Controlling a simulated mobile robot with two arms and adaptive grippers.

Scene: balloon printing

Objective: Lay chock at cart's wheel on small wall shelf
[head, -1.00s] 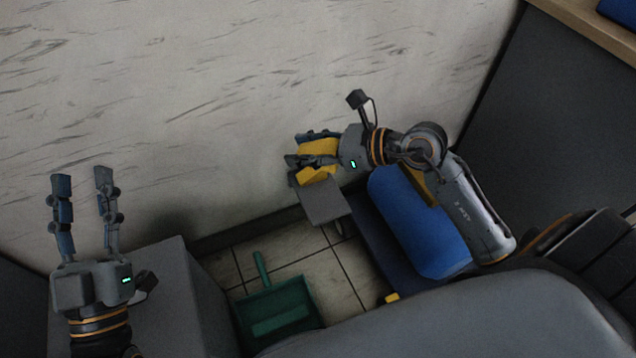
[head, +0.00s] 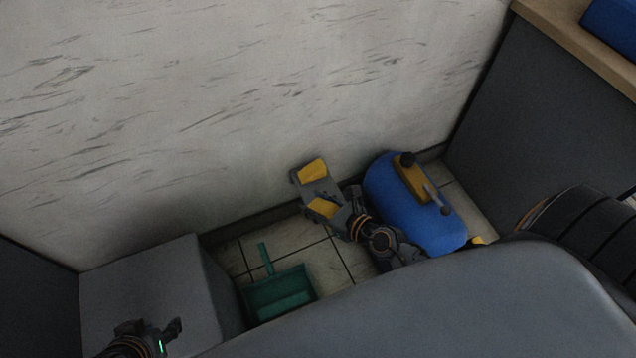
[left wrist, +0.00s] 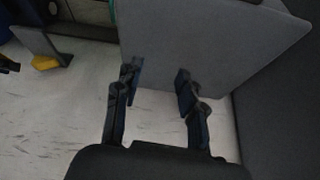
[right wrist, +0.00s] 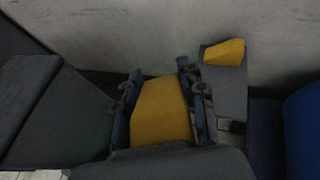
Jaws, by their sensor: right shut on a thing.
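My right gripper (head: 326,206) is shut on a yellow chock (right wrist: 162,112), which fills the space between its fingers in the right wrist view. The small grey wall shelf (right wrist: 230,92) is beside the held chock, to its right there. Another yellow wedge (right wrist: 225,52) lies on the shelf and also shows in the head view (head: 312,170). I cannot tell whether the held chock touches the shelf.
A green dustpan (head: 280,293) lies on the tiled floor. A grey box (head: 150,285) stands left of it, below my left gripper. A small yellow piece (head: 478,240) shows at the cart's right. The marbled wall rises behind; a dark panel (head: 560,120) bounds the right.

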